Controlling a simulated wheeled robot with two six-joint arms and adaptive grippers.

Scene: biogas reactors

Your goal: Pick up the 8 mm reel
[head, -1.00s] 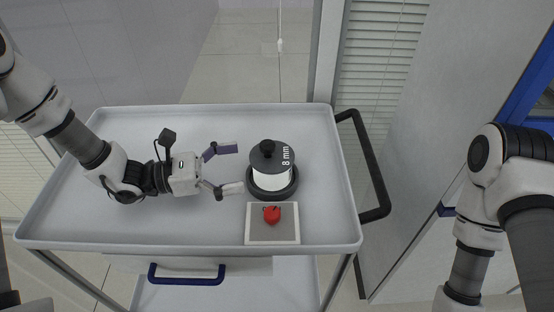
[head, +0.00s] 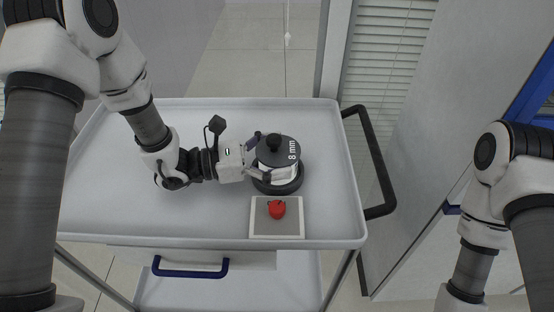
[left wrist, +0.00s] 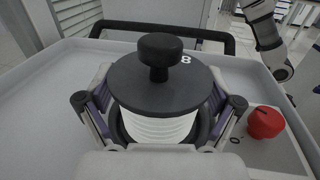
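The 8 mm reel (head: 279,152) stands upright on the cart top, with a dark lid, a black knob, a white wound body and a wide dark base. It also shows in the left wrist view (left wrist: 160,88), centred between the fingers. My left gripper (head: 259,157) is at the reel's left side, its two fingers spread around the body below the lid. In the left wrist view a finger (left wrist: 160,112) stands on each side, apparently with small gaps to the white body. My right arm shows at the right, but its gripper is out of view.
A red knob-like object (head: 277,209) sits on a pale square plate (head: 257,228) just in front of the reel. The grey cart top (head: 325,190) has a raised rim and a black handle (head: 385,170) on the right. The cart's left part is clear.

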